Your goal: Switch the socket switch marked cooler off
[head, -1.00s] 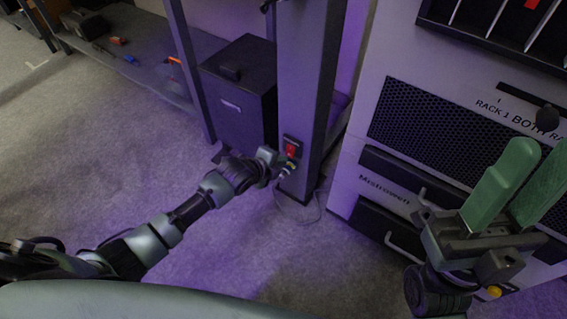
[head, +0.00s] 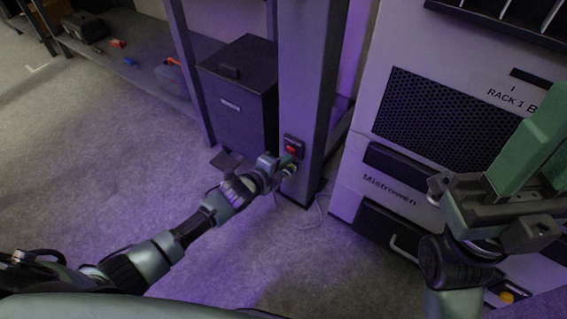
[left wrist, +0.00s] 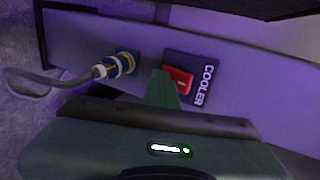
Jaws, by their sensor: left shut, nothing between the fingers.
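The socket switch marked COOLER is a red rocker (left wrist: 178,79) on a dark plate lettered "COOLER" (left wrist: 207,86), set in the face of a grey post (head: 308,80). The red rocker also shows in the head view (head: 291,149), low on the post. My left gripper (head: 286,161) is shut and empty, with its green fingertips right at the rocker. In the left wrist view the green fingertips (left wrist: 164,88) overlap the rocker's left edge; I cannot tell whether they touch it. My right gripper (head: 535,145) is at the right, partly cut off by the frame edge.
A plug (left wrist: 122,65) with a grey cable sits beside the switch; the cable hangs to the floor. A dark box (head: 240,100) stands left of the post. A rack cabinet (head: 350,185) stands to the right. The carpet in front is clear.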

